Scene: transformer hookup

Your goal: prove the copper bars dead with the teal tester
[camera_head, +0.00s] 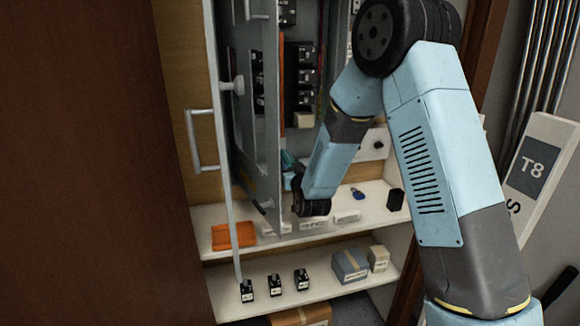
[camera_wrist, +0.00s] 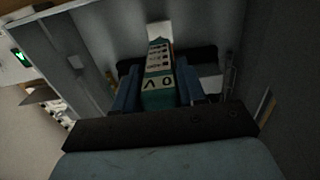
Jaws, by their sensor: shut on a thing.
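The teal tester (camera_wrist: 158,82) is between the two blue fingers of my gripper (camera_wrist: 157,88) in the wrist view. Its face bears a white panel with dark marks, and large characters like "V" and "0" on the near end. In the head view a bit of teal (camera_head: 287,160) shows at my gripper (camera_head: 291,178), inside the open grey cabinet; my wrist hides most of it. A copper-coloured upright strip (camera_head: 282,88) stands inside the cabinet, above my gripper. I cannot tell whether the tester touches any bar.
The cabinet's grey door (camera_head: 245,120) stands open, left of my gripper. Black breaker-like blocks (camera_head: 299,65) are mounted inside. The shelf (camera_head: 365,218) below holds an orange tray (camera_head: 234,236) and small items. A lower shelf holds black blocks (camera_head: 274,283) and boxes (camera_head: 350,265).

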